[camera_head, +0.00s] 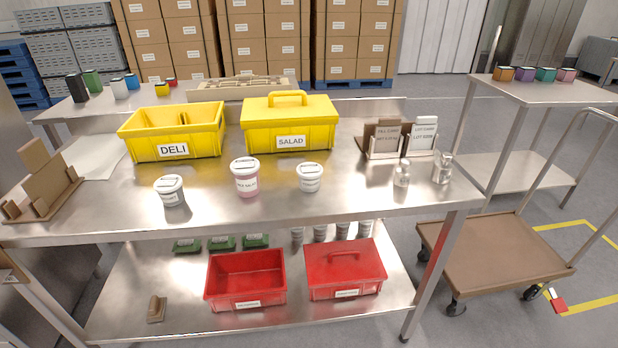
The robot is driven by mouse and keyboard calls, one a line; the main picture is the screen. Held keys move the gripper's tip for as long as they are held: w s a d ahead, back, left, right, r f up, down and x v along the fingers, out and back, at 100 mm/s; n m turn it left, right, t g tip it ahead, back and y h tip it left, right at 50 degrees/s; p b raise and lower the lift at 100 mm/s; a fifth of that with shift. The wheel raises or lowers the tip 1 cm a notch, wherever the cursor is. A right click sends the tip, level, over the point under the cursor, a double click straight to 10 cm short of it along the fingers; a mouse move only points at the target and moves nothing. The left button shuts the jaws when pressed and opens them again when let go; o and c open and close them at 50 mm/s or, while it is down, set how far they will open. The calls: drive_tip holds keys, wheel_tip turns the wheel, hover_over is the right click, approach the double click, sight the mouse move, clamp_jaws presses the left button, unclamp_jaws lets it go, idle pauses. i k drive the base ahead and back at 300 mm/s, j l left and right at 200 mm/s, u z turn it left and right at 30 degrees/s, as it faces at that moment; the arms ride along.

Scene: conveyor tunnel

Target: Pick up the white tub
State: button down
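Three small lidded tubs stand upright in a row near the front of the steel table. The right tub (310,179) looks white all over, with a dark-printed label. The middle tub (246,178) is taller and pinkish with a white lid. The left tub (171,191) has a white lid and a greyish body. The tubs stand apart from one another. My gripper is not in view.
Behind the tubs stand an open yellow DELI bin (172,132) and a closed yellow SALAD bin (288,125). Card holders (385,139) and two small metallic items (402,174) are at right. A brown holder (45,187) is at left. Red bins (246,279) sit below.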

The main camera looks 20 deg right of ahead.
sight(309, 173)
drive_tip(key=i+j+z, duration=0.1)
drive_tip(key=i+z, duration=0.15)
drive_tip(key=z, duration=0.2)
drive_tip(key=i+j+z, duration=0.2)
drive_tip(key=z, duration=0.3)
drive_tip(key=i+j+z, duration=0.2)
drive_tip(key=z, duration=0.25)
